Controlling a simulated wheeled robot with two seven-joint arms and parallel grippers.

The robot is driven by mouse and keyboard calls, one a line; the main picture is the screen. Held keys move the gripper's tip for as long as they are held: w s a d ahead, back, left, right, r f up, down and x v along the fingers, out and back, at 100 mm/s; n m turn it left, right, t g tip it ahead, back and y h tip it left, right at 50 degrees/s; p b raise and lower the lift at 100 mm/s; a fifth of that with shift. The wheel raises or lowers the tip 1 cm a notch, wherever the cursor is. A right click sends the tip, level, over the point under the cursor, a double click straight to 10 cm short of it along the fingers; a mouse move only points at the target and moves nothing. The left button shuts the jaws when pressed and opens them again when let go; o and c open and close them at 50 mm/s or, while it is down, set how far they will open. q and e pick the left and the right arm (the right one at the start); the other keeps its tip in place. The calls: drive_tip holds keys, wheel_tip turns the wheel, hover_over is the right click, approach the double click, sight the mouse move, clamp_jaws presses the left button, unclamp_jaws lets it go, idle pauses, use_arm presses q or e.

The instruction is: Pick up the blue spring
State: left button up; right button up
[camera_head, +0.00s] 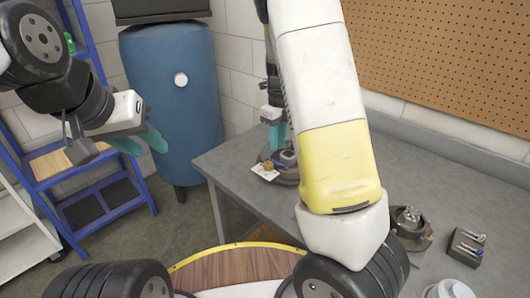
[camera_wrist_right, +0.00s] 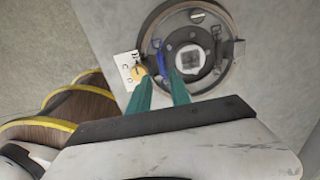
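The blue spring (camera_wrist_right: 158,55) shows in the right wrist view as a small blue piece at the left inner side of a round metal fixture on the grey table. My right gripper (camera_wrist_right: 160,76) has two teal fingers apart with nothing between them; their tips point toward the spring and appear just short of it. In the head view my right gripper (camera_head: 275,128) is above the fixture (camera_head: 286,176), partly hidden by my arm, and the spring is hard to make out there. My left gripper (camera_head: 140,143) is at the left, away from the table, its teal fingers apart and empty.
A white card (camera_head: 264,173) with a small yellow-orange piece lies beside the fixture. Another round metal fixture (camera_head: 410,226) and a dark block with metal parts (camera_head: 466,247) stand on the table (camera_head: 232,168) at right. A blue tank (camera_head: 172,100) and blue shelf ladder (camera_head: 60,183) stand left.

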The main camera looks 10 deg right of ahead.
sight(278, 164)
wheel_tip(278, 164, down, 8)
drive_tip(key=shift+w+d+r, duration=0.1)
drive_tip(key=shift+d+r, duration=0.05)
drive_tip(key=shift+r, duration=0.1)
clamp_jaws()
